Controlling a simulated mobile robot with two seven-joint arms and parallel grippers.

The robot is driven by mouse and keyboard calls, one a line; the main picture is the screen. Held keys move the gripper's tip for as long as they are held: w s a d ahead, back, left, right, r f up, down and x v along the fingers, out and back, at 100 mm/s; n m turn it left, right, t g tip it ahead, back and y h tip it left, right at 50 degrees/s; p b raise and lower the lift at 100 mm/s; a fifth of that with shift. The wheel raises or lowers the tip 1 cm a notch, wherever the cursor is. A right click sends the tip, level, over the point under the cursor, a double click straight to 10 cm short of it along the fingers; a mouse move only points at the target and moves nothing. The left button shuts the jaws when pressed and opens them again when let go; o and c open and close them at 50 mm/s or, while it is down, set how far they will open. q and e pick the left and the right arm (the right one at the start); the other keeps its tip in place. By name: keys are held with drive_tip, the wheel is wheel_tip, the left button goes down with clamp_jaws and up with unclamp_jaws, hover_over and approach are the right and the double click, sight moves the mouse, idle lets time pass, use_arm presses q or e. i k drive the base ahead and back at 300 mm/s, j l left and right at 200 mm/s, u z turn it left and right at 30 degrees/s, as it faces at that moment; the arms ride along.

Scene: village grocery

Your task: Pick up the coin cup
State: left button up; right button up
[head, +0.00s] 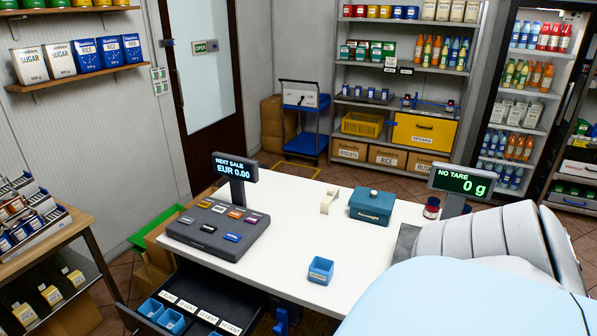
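A small open blue cup (320,270) with a white label stands upright on the white counter (275,255), near its front edge. The label is too small to read. More blue cups (171,320) sit in the open cash drawer (212,300) at lower left, beside compartments with white coin-value labels. I see neither of my grippers in the head view. My own large pale-blue and grey parts fill the lower right and hide that end of the counter. Nothing is touching the labelled cup on the counter.
Behind the cup stand a dark till (217,225) with a display, a teal box (371,206), a cream device (329,200) and a dark red jar (431,208). A scale display (459,181) reads 0 g. The counter around the cup is clear.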

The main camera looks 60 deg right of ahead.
sight(321, 270)
drive_tip(key=z, duration=2.05)
drive_tip(key=u, duration=0.5)
